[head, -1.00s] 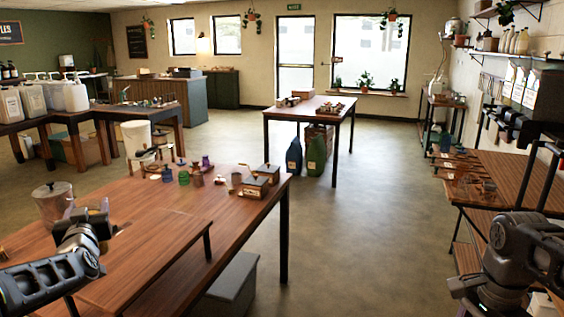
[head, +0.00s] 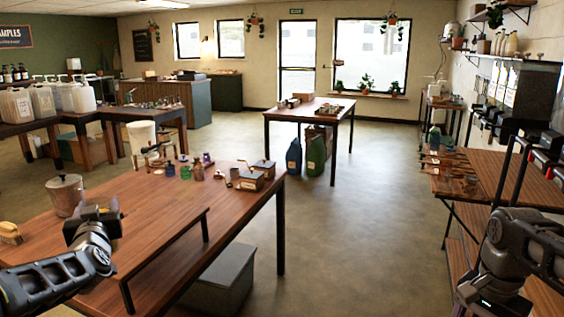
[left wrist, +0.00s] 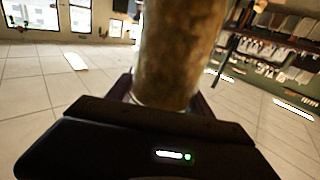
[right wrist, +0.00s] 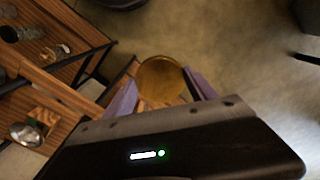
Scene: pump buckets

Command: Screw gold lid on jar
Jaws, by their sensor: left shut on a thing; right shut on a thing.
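The jar (left wrist: 180,50) fills the upper middle of the left wrist view, a tall clear cylinder with mottled brown contents. My left gripper (left wrist: 165,97) is shut on its lower part; the jar's top is out of that view. In the head view my left gripper (head: 98,212) is over the near left table, and I cannot make out the jar there. The round gold lid (right wrist: 161,80) is in my right gripper (right wrist: 160,88), between its purple fingers in the right wrist view. The lid is apart from the jar.
A side bench (head: 490,178) is at the right. The floor between is clear.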

